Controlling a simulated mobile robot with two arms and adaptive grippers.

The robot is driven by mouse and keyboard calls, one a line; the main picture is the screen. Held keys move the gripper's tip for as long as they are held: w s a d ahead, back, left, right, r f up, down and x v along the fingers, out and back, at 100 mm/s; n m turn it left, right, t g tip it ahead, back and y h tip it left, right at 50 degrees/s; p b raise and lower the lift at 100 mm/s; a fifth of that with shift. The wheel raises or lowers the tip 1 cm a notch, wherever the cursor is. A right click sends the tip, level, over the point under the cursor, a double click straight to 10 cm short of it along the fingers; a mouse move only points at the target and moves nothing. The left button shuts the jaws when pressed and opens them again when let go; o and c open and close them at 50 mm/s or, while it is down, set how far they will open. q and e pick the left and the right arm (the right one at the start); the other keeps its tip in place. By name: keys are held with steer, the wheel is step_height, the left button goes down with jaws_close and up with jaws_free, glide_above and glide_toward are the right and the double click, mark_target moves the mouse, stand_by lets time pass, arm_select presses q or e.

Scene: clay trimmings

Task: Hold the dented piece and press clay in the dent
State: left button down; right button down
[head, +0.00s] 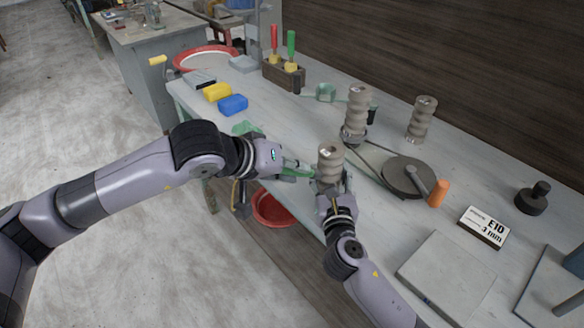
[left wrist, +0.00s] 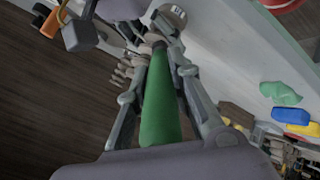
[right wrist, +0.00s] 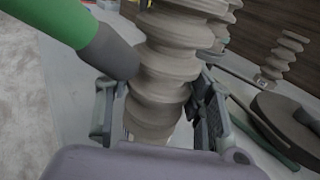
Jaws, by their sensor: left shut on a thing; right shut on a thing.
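A grey ribbed clay piece (head: 330,156) is upright in my right gripper (head: 333,186), above the near edge of the bench. In the right wrist view the ribbed piece (right wrist: 160,75) stands between the fingers, which are shut on it. My left gripper (head: 290,170) is shut on a green-handled tool (left wrist: 158,105). The tool's grey end (right wrist: 113,52) meets or overlaps the left side of the ribbed piece in the right wrist view; I cannot tell whether it touches. No dent shows clearly. Two similar ribbed pieces stand farther back, one (head: 357,112) in the middle and one (head: 421,118) to the right.
A dark round disc (head: 407,175) and an orange handle (head: 438,193) lie right of my right gripper. An E10 3 mm card (head: 484,228) and a flat board (head: 445,275) are nearer. Yellow (head: 217,92) and blue blocks (head: 233,104) lie left. A red basin (head: 275,207) is below.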

steer(key=shift+s+a+f, duration=0.15)
steer(key=shift+f, duration=0.25)
arm_select(q)
steer(key=shift+s+a+f+v, duration=0.1)
steer(key=shift+f+v, duration=0.1)
steer(key=shift+v, duration=0.9)
steer(key=shift+s+a+f+v, duration=0.15)
steer(key=shift+f+v, duration=0.05)
steer(key=shift+v, duration=0.85)
steer(key=shift+s+a+f+v, duration=0.1)
steer(key=shift+f+v, duration=0.1)
steer(key=shift+v, duration=0.9)
arm_select(e)
steer(key=c, duration=1.2)
jaws_free()
arm_select(q)
steer(key=shift+w, duration=0.1)
arm_select(e)
steer(key=o, duration=0.4)
steer(key=shift+r, duration=0.1)
steer(key=shift+c, duration=0.2)
steer(key=shift+o, duration=0.8)
steer(key=shift+r, duration=0.15)
